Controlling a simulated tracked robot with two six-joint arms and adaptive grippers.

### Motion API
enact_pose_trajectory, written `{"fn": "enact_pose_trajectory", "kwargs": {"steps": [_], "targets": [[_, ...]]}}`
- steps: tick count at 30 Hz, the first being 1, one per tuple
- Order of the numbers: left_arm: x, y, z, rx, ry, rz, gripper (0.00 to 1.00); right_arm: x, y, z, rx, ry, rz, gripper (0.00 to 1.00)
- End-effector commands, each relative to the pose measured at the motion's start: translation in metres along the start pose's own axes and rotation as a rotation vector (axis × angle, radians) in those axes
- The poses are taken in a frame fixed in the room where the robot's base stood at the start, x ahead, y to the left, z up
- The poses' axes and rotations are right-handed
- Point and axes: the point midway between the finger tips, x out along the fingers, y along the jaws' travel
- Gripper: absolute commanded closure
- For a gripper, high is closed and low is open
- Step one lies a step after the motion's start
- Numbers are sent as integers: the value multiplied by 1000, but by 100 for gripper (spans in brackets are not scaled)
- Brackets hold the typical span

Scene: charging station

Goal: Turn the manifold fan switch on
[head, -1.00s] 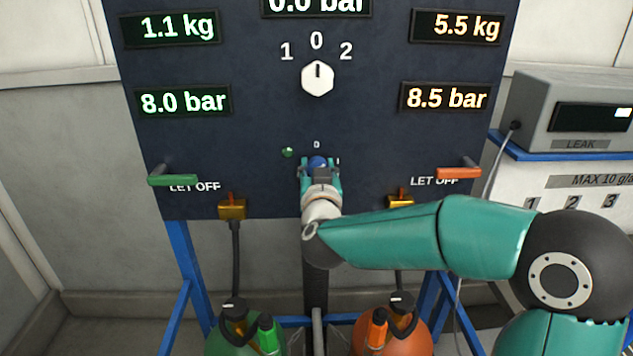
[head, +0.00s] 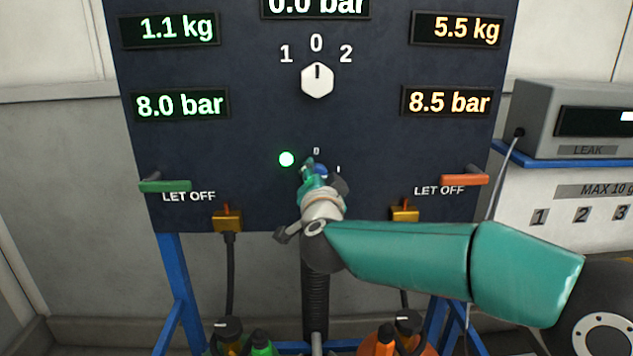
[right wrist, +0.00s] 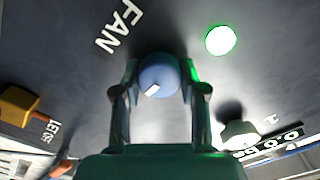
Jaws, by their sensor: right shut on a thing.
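The fan switch is a blue round knob (head: 321,170) low in the middle of the dark panel, mostly hidden behind my gripper. In the right wrist view the knob (right wrist: 158,75) shows a white pointer mark, with the word FAN on the panel beside it. My right gripper (head: 316,174) is shut on the knob, one finger on each side, and its wrist is tilted. A green lamp (head: 286,159) left of the knob is brightly lit; it also glows in the right wrist view (right wrist: 220,40). My left gripper is not in view.
A white selector knob (head: 317,80) points to 0 above. A green lever (head: 165,186) and an orange lever (head: 465,179) stick out at the panel's sides. Brass fittings (head: 228,220) with hoses sit below. A grey leak device (head: 575,115) stands at the right.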

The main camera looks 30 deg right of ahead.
Motion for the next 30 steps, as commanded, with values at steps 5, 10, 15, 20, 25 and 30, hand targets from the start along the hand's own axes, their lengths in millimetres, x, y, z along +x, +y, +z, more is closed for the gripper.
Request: {"fn": "enact_pose_trajectory", "kwargs": {"steps": [5, 10, 15, 20, 25, 30], "targets": [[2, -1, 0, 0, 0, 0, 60, 0, 0, 1, 22, -3, 1, 93], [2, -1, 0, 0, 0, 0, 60, 0, 0, 1, 25, -3, 1, 93], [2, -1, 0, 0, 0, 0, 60, 0, 0, 1, 24, -3, 1, 93], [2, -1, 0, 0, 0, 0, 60, 0, 0, 1, 23, -2, 1, 33], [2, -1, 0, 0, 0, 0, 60, 0, 0, 0, 22, -1, 1, 33], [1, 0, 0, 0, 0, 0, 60, -1, 0, 0, 22, 0, 1, 33]]}}
